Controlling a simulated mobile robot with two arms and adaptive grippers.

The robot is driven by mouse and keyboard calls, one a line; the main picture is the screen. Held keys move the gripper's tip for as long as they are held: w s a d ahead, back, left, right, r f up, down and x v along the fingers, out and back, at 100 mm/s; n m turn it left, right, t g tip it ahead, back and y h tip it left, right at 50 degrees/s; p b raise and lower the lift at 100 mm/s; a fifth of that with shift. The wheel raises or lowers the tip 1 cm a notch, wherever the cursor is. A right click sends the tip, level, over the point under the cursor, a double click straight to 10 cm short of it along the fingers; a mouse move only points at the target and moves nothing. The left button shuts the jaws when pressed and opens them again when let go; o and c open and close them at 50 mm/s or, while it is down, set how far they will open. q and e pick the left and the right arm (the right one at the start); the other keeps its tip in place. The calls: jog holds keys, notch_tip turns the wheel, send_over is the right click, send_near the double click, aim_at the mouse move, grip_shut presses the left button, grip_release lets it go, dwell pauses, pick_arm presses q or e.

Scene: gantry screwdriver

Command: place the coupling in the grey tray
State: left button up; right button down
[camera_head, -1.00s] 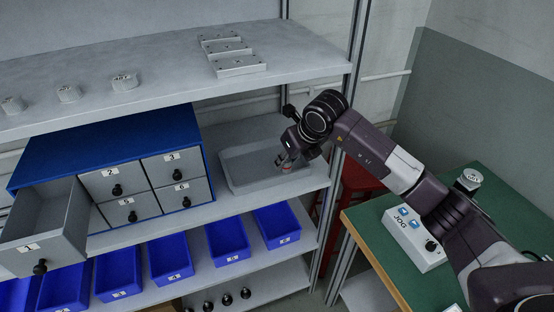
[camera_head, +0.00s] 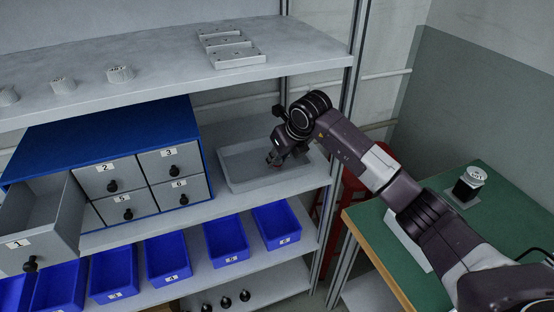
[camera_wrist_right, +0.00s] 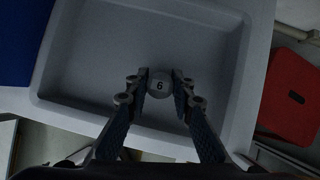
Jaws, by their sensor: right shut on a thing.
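The grey tray (camera_head: 230,178) sits on the middle shelf, right of the blue drawer cabinet. My right gripper (camera_head: 274,160) reaches over the tray from the right, fingers pointing down. I cannot tell whether the piece touches the floor. My left gripper is not in view.
The blue cabinet (camera_head: 110,135) stands left of the tray, with drawer 1 (camera_head: 30,225) pulled out. Blue bins (camera_head: 225,238) line the shelf below. The upper shelf (camera_head: 170,70) hangs above. A red stool (camera_wrist_right: 292,95) and a green table (camera_head: 500,225) are at the right.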

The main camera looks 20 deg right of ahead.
jog(key=c, duration=1.7)
grip_release()
jog(key=b+v, duration=0.1)
jog(key=v, duration=1.1)
